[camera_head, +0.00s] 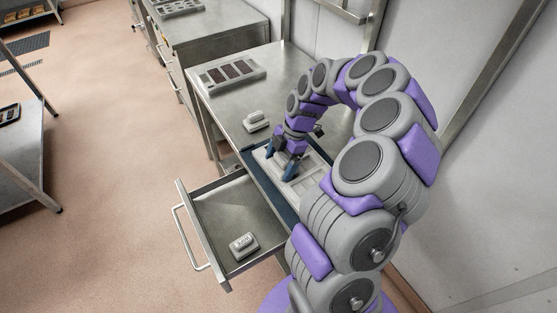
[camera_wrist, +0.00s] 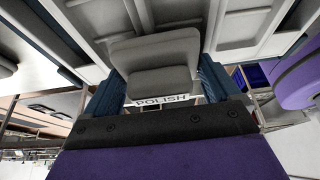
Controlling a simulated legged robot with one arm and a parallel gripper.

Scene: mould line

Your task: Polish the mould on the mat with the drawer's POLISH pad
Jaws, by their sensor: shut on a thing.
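My gripper (camera_head: 281,163) is over the mould, with its fingers pointing down. In the wrist view it is shut on a grey pad (camera_wrist: 157,80) whose white label reads POLISH. The mould (camera_head: 308,184) is a pale tray with shallow cavities, lying on the dark blue mat (camera_head: 284,210). The mould (camera_wrist: 240,28) also shows right behind the pad in the wrist view; I cannot tell whether the pad touches it. My gripper and arm hide part of the mould and mat. The drawer (camera_head: 208,210) stands open at the front.
Another labelled pad (camera_head: 243,246) lies in the drawer; its label is too small to read. A pale pad-like block (camera_head: 256,121) sits on the counter left of the mat. A mould with dark-filled cavities (camera_head: 232,73) lies farther back.

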